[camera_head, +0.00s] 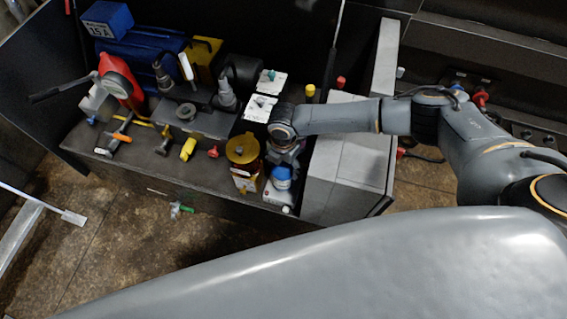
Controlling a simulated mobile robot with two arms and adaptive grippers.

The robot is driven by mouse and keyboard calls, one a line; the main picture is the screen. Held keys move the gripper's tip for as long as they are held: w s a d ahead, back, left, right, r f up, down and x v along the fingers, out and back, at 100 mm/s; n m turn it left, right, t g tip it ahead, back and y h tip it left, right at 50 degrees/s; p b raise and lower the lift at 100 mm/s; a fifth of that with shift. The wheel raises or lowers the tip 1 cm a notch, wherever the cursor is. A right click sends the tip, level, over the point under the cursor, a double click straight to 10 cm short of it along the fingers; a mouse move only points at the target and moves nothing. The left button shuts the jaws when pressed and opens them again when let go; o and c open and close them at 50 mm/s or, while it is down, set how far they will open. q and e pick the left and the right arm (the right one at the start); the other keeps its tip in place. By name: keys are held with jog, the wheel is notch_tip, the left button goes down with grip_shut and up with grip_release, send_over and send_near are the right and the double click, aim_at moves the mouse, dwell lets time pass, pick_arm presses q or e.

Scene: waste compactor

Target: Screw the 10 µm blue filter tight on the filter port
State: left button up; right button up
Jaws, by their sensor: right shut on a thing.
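My right gripper (284,152) points down at the right part of the dark bench, partly hidden by its own wrist. It is shut on a round blue piece (281,173), which looks like the blue filter. White shows below the blue; I cannot tell whether it belongs to the same piece, and I cannot read any marking. A block with a round ring on top (186,111) sits mid-bench between two grey upright fittings; I cannot tell whether it is the filter port. My left gripper is not in view.
An amber canister (242,150) stands close left of the gripper. A grey box (346,165) stands close on the right. A red-and-grey lever unit (118,78), a yellow piece (187,149) and small tools lie farther left. Blue machinery (143,50) stands behind.

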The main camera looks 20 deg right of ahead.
jog(key=shift+r+m+p, duration=0.2)
jog(key=shift+m+p, duration=0.45)
jog(key=shift+m, duration=0.35)
jog(key=shift+a+m+p, duration=0.1)
jog(key=shift+m+p, duration=0.2)
jog(key=shift+m, duration=0.2)
jog(key=shift+c, duration=0.5)
jog(key=shift+w+a+f+m, duration=0.1)
jog(key=shift+w+f+m, duration=0.15)
jog(key=shift+m, duration=0.25)
jog(key=c, duration=0.3)
jog(key=shift+w, duration=0.1)
